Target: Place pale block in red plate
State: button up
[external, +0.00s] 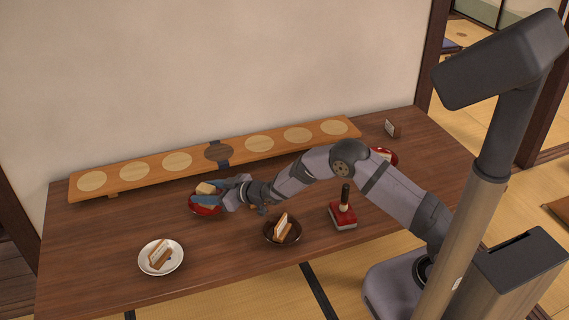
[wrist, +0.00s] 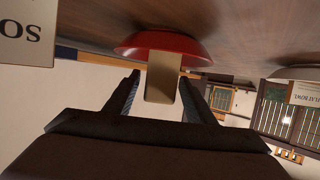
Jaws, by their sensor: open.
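The red plate (external: 206,211) stands on the table left of centre, partly covered by my gripper. The pale block (external: 205,188) shows at this plate, next to my gripper (external: 217,195). In the wrist view the pale block (wrist: 161,88) overlaps the red plate (wrist: 170,43) and lies between my two spread fingers (wrist: 161,78). A gap shows on each side of the block, so the fingers look apart from it. Whether the block rests on the plate's bottom is hard to tell.
A white plate (external: 178,268) and a dark bowl (external: 271,240) each hold a block and a card. A red block with an upright handle (external: 343,216) stands near my arm. Another red dish (external: 390,155) is partly hidden behind it. A long wooden board (external: 240,146) lines the wall.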

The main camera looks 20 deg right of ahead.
aim_at(213, 191)
jog(key=shift+r, duration=0.15)
jog(key=shift+v, duration=0.8)
jog(key=v, duration=0.3)
jog(key=shift+s+d, duration=0.15)
notch_tip(213, 191, up, 7)
jog(key=shift+b, duration=0.45)
jog(key=shift+d, duration=0.1)
